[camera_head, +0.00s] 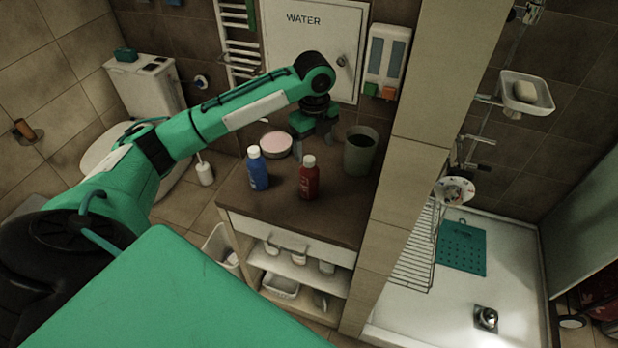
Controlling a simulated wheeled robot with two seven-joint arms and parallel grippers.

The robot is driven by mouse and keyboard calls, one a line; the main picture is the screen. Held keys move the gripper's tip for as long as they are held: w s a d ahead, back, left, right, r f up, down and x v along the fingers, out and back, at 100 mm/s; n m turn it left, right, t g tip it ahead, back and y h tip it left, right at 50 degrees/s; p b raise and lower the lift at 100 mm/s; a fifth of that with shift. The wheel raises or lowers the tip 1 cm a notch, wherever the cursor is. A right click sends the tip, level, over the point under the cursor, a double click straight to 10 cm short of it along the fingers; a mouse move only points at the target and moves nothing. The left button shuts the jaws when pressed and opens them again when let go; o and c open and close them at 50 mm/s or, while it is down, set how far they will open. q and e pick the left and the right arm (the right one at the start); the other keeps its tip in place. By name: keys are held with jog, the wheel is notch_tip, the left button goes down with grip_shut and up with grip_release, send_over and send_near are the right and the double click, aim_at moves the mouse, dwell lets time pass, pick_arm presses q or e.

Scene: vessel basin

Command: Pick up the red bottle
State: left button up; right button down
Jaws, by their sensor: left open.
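The red bottle (309,180) has a pale cap and stands upright on the dark top of a small cabinet (290,219). A blue bottle (257,170) with a white cap stands upright just to its left. My left gripper (313,152) is open and points down behind the red bottle, above the back part of the cabinet top. The gripper looks empty and apart from the red bottle, and its fingers are partly hard to make out. My right gripper does not show.
A grey cup (360,151) stands right of the red bottle, near a tiled partition (432,100). A round pink-topped container (276,144) sits behind the blue bottle. The front of the cabinet top is clear. Shelves below hold several small items.

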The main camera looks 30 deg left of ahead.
aim_at(308, 159)
pick_arm(q)
jog(key=a+r, duration=0.2)
jog(key=shift+w+a+r, duration=0.1)
jog(key=shift+w+r, duration=0.2)
jog(key=shift+a+f, duration=0.1)
notch_tip(308, 159, down, 8)
jog(key=shift+r+p, duration=0.1)
jog(key=shift+p, duration=0.95)
jog(key=shift+w+f+p, duration=0.1)
jog(key=shift+f+p, duration=0.3)
jog(key=shift+f, duration=0.05)
notch_tip(308, 159, down, 4)
jog(key=shift+w+r+p, duration=0.1)
jog(key=shift+r+p, duration=0.1)
jog(key=shift+p, duration=0.65)
jog(key=shift+f, duration=0.5)
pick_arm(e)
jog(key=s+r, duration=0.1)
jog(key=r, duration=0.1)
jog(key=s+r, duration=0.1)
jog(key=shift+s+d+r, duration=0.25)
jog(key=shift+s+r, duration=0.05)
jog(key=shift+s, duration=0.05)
pick_arm(q)
jog(key=c, duration=1.5)
jog(key=shift+r, duration=0.15)
